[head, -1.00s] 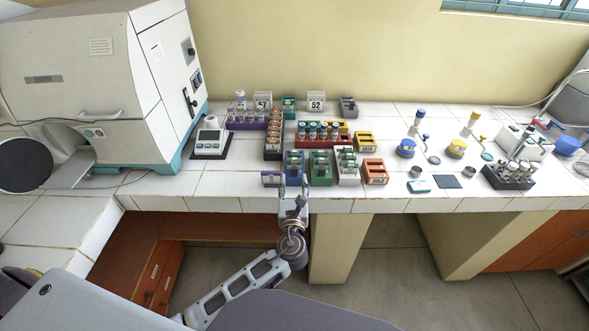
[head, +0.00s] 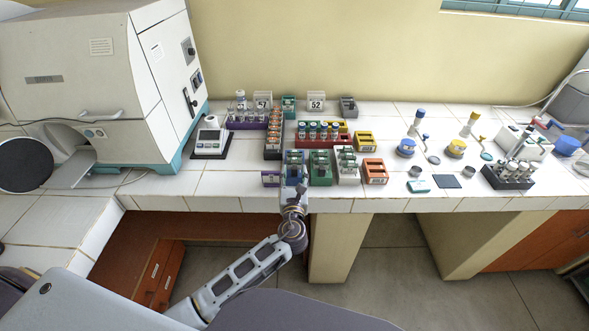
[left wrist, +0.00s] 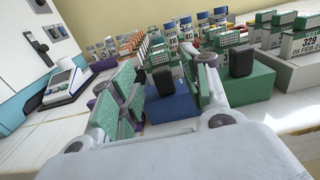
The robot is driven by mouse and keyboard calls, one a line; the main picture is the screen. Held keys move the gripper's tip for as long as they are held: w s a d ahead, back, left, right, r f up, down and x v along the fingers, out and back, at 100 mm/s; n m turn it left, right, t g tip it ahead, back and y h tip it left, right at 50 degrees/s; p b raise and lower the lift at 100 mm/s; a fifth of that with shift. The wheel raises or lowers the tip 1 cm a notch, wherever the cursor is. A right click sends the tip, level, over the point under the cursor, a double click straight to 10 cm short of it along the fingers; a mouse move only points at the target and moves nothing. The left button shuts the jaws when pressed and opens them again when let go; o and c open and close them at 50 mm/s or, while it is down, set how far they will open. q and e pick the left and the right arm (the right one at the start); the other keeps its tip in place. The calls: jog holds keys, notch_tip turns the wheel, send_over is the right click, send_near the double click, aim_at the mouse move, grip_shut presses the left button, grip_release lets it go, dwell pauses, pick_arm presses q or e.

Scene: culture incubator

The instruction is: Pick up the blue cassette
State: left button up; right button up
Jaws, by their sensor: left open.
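The blue cassette (head: 294,158) stands in the front row on the white bench, left of the green cassette (head: 320,168). It also shows in the left wrist view as a blue block (left wrist: 172,108) with a dark piece on top. My left gripper (head: 294,178) is open and empty at the cassette's near side. In the left wrist view its two fingers (left wrist: 165,88) stand left and right of the blue block, which lies between them in the picture. I cannot tell whether either finger touches it. My right gripper is not in view.
A purple block (head: 270,179) sits close on the left, and a white rack (head: 348,178) and an orange rack (head: 375,172) on the right. A dark rack of vials (head: 273,145) and a red rack (head: 318,142) stand behind. The bench's front edge is just below.

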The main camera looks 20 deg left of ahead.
aim_at(294, 170)
pick_arm(q)
jog(key=shift+x, duration=1.6)
grip_shut()
